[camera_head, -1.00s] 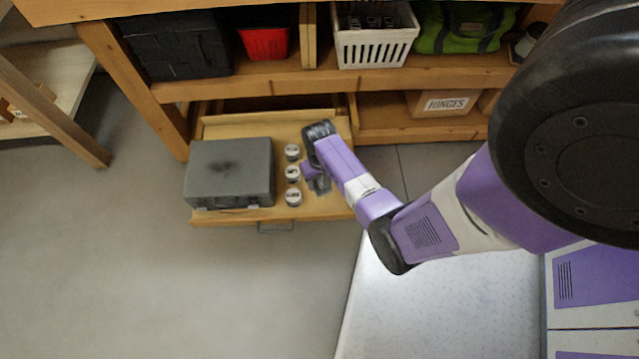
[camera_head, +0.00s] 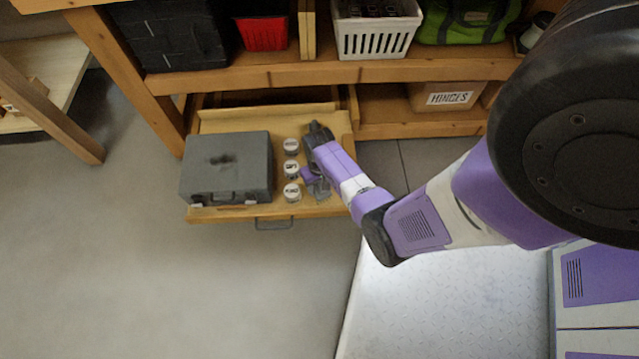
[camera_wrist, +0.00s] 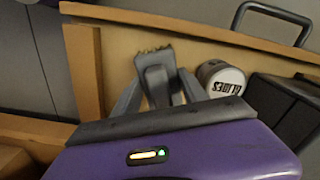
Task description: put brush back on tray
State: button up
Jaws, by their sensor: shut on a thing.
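The brush (camera_wrist: 154,72) is grey with a jagged end and shows between the two grey fingers of my gripper (camera_wrist: 157,92) in the wrist view. My gripper is shut on it. The wooden pull-out tray (camera_head: 245,122) is open under the bench, and its bare boards (camera_wrist: 116,62) lie behind the brush in the wrist view. In the head view my gripper (camera_head: 319,188) is over the tray's right part, right of the jars. The brush is hard to make out there. I cannot tell whether it touches the tray.
A grey case (camera_head: 226,168) fills the tray's left half. Three small jars (camera_head: 291,170) stand in a column between it and my gripper; one labelled jar (camera_wrist: 221,79) is close right of the brush. The tray's rim (camera_wrist: 84,70) is to the left.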

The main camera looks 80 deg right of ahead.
jog(key=o, duration=1.4)
jog(key=shift+o, duration=0.2)
